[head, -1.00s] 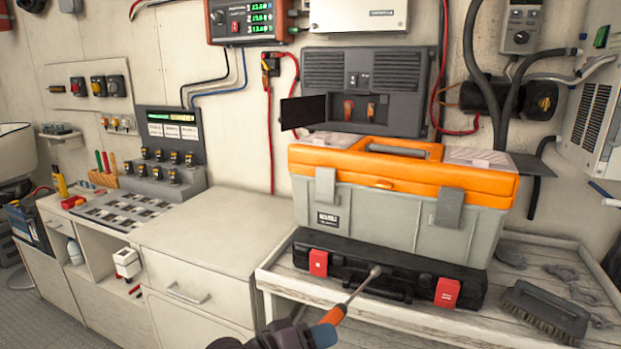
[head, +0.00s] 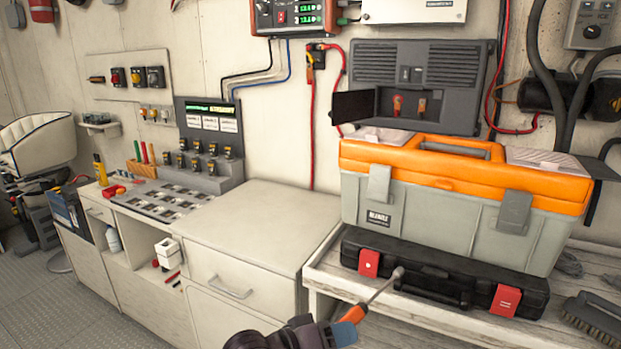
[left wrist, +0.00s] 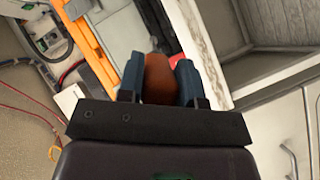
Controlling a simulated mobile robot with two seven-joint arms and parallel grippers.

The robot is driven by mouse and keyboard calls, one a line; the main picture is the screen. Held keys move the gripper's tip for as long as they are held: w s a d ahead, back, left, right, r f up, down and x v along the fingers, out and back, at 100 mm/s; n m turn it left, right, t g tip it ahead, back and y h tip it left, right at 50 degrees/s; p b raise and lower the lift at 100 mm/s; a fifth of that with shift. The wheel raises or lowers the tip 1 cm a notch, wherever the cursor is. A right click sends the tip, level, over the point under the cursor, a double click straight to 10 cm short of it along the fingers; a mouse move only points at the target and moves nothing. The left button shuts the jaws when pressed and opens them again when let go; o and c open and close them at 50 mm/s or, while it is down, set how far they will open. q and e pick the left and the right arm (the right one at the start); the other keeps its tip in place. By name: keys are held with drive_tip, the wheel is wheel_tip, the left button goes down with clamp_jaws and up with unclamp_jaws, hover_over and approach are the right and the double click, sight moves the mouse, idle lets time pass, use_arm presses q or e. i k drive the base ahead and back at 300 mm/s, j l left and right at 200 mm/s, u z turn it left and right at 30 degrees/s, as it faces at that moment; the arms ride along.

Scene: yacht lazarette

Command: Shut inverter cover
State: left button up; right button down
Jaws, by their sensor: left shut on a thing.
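The grey vented wall unit, which looks like the inverter (head: 455,65), is on the wall behind the toolbox. Its small dark cover (head: 356,107) stands open, swung out to the left of a recess with orange-red switches (head: 397,105). My left gripper (head: 345,331) is low in the head view, shut on the orange handle of a thin-shafted tool (head: 354,314). The handle also shows between the blue fingers in the left wrist view (left wrist: 158,78). The tool's rounded tip points up and right in front of the black case, well below the cover. My right gripper is out of view.
The orange and grey toolbox (head: 440,215) on the black case (head: 440,285) stands in front of the lower inverter. A brush (head: 597,318) lies at right on the bench. The white cabinet top (head: 255,225) is clear. Red cables (head: 312,110) hang left of the cover.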

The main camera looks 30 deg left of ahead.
sight(347, 107)
drive_tip(key=j, duration=1.15)
drive_tip(key=k+j, duration=0.1)
drive_tip(key=j, duration=1)
drive_tip(key=i+j, duration=0.1)
drive_tip(key=j, duration=0.7)
drive_tip(key=i+j, duration=0.1)
drive_tip(key=j, duration=0.65)
drive_tip(key=i+j, duration=0.1)
drive_tip(key=j, duration=0.7)
drive_tip(key=z, duration=0.05)
